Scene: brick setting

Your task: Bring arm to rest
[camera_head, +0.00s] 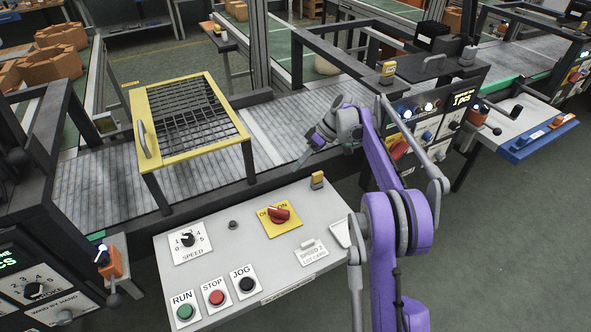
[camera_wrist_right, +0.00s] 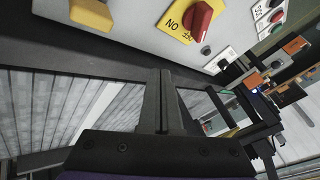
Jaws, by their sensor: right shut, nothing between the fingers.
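My right arm, purple and grey, comes in from the lower right in the head view. It reaches over the far right end of the control panel, toward the conveyor. My right gripper (camera_head: 301,162) is above the conveyor's near edge, behind the panel, and points to the lower left. In the right wrist view the two dark fingers (camera_wrist_right: 167,76) are together, with nothing between them. They are apart from the red rotary switch (camera_wrist_right: 197,18) on its yellow plate, which also shows on the panel in the head view (camera_head: 279,213). My left gripper is not in view.
The grey control panel (camera_head: 237,268) carries a speed dial (camera_head: 188,239) and run, stop and jog buttons. A yellow-framed mesh guard (camera_head: 157,90) stands over the roller conveyor (camera_head: 93,190). A machine box with a display (camera_head: 440,108) is right of the gripper. Open floor lies at lower right.

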